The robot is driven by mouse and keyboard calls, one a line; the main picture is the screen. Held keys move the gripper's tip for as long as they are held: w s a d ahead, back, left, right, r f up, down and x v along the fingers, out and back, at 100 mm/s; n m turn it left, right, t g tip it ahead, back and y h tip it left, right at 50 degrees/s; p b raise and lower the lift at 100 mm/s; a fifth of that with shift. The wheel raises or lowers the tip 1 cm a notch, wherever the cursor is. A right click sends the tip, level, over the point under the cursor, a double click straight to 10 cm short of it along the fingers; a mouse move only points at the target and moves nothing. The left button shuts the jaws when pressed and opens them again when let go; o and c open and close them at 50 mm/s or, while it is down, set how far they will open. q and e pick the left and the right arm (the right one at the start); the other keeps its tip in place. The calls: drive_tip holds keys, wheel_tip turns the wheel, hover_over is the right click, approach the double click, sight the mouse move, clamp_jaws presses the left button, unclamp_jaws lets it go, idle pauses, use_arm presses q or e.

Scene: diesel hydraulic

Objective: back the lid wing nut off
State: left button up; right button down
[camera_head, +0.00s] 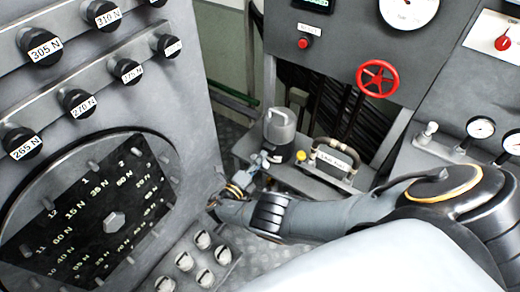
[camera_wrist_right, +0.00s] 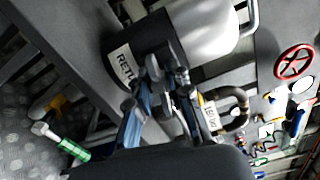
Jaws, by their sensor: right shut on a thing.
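A grey canister (camera_head: 279,124) stands on a ledge right of the large panel in the head view. In the right wrist view the same canister (camera_wrist_right: 205,35) has a dark band and a white label starting "RETU". My right gripper (camera_head: 264,160) is just below and in front of it. In the right wrist view its blue-sided fingers (camera_wrist_right: 168,85) close on a small metal part against the canister's near side. This part, the wing nut (camera_wrist_right: 167,102), is mostly hidden by the fingers, so its shape is unclear. My left gripper is out of view.
A labelled handle (camera_head: 334,158) and a yellow knob (camera_head: 301,156) sit right of the canister. A red handwheel (camera_head: 377,79) is behind. A panel with numbered knobs (camera_head: 72,102) fills the left. Small white-capped fittings (camera_head: 203,240) lie below my right arm.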

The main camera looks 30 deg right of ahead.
drive_tip(key=c, duration=1.2)
unclamp_jaws()
drive_tip(key=shift+d, duration=0.1)
drive_tip(key=v, duration=0.7)
drive_tip(key=shift+a, duration=0.25)
